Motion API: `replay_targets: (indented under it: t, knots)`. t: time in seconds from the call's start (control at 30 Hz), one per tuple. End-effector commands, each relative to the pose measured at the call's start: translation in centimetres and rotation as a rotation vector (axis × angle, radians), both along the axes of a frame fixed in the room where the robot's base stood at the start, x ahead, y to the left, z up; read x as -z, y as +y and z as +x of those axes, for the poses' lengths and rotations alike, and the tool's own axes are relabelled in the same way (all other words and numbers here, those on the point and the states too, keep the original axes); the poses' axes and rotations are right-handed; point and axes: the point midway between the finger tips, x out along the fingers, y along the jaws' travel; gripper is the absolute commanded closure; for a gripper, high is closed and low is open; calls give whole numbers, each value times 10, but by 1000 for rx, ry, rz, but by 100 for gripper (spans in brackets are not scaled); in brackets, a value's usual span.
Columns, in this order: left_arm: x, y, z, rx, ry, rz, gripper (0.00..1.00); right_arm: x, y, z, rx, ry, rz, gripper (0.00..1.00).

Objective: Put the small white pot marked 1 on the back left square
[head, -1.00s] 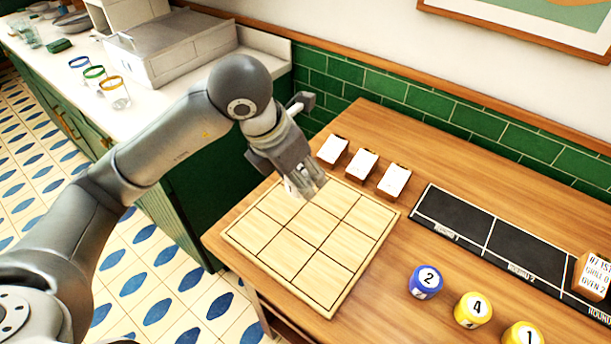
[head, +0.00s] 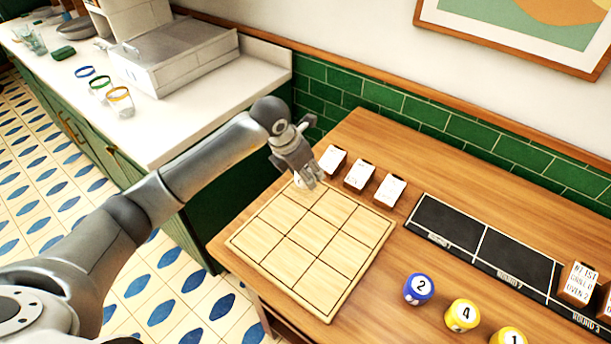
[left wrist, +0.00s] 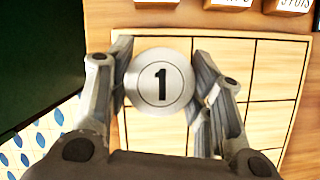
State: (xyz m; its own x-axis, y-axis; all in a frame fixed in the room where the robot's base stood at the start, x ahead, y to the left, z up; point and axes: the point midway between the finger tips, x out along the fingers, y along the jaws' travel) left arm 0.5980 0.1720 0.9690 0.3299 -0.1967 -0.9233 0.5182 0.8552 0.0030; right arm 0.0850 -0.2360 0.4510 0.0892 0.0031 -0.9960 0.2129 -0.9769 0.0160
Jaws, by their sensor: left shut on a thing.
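The small white pot marked 1 (left wrist: 160,84) is between the fingers of my left gripper (left wrist: 163,88), with its numbered top facing the wrist camera. In the head view my left gripper (head: 307,184) is over the back left corner of the wooden board (head: 248,247), which is ruled into a grid of squares. Only a sliver of the pot shows there, beside the fingers. The pot covers the back left square in the left wrist view. I cannot tell whether it touches the board. My right gripper is not in view.
Three white cards on wooden holders (head: 360,175) stand just behind the board. A blue pot marked 2 (head: 418,289) and yellow pots marked 4 (head: 462,315) and 1 (head: 509,337) stand to the right. A black panel (head: 515,262) lies behind them. The other board squares are bare.

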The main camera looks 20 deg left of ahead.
Motion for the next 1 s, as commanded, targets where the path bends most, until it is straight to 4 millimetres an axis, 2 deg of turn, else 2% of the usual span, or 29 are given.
replay_targets:
  t: [0.03,0.17,0.57,0.6,0.7,0.73,1.0]
  knots:
    - [6,-1,-3,0,9,-2,80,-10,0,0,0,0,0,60]
    - [21,-1,-2,0,6,-2,80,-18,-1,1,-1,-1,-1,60]
    - [31,-1,-1,1,2,-1,80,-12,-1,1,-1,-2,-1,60]
    - [29,-1,-2,1,3,-1,47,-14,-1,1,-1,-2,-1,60]
    - [29,-1,-2,1,3,-1,35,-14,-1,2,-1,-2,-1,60]
    - [29,-1,-2,1,3,-1,31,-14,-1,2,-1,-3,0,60]
    - [29,-1,-2,1,3,-1,31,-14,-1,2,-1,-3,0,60]
